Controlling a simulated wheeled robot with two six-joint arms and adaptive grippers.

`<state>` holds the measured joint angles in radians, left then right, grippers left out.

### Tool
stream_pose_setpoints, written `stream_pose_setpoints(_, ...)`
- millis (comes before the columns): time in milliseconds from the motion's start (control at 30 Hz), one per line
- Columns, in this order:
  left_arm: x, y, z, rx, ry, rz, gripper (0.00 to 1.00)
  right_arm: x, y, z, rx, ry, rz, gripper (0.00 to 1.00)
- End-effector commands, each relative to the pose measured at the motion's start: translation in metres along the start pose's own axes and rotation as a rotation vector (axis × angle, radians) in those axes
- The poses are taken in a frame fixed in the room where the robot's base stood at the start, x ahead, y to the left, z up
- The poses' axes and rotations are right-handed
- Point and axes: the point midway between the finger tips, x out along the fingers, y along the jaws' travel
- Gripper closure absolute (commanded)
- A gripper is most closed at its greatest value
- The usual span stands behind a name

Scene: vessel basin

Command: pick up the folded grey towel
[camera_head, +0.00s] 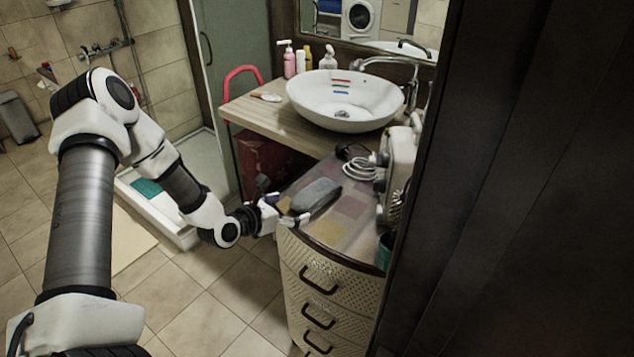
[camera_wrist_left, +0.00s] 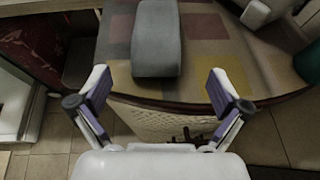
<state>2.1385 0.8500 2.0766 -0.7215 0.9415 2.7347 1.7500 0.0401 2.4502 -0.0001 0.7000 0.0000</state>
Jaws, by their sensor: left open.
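The folded grey towel (camera_head: 316,195) lies on top of the drawer cabinet (camera_head: 345,232), near its left edge. In the left wrist view the towel (camera_wrist_left: 156,40) is a long grey bundle just beyond the fingers, slightly left of the middle. My left gripper (camera_head: 287,209) is at the cabinet's left edge, beside the near-left end of the towel. In the left wrist view the left gripper (camera_wrist_left: 160,90) is open, with its two fingers spread wider than the towel and nothing between the tips. My right gripper is not in view.
A white appliance with a coiled cord (camera_head: 400,155) stands at the back right of the cabinet top. A teal container (camera_head: 385,252) stands at its right edge. A washbasin (camera_head: 345,100) sits on the wooden counter behind. A dark wall (camera_head: 530,180) fills the right side.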

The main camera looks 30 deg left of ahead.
Motion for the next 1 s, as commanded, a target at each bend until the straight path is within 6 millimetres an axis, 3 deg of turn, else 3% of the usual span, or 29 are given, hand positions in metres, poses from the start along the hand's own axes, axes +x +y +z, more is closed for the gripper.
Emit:
stream_pose_setpoints(400, 0.061, 0.004, 0.003, 0.007, 0.005, -0.004, 0.00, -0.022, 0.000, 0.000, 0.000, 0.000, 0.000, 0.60)
stream_pose_setpoints(667, 0.067, 0.005, 0.001, 0.003, 0.003, -0.003, 0.00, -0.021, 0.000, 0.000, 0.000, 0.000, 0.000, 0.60)
stream_pose_setpoints(833, 0.067, 0.005, 0.001, 0.003, 0.003, -0.002, 0.60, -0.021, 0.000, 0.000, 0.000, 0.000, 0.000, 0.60)
stream_pose_setpoints(1000, 0.067, 0.004, 0.001, 0.003, 0.004, -0.002, 0.64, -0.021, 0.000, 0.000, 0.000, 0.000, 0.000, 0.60)
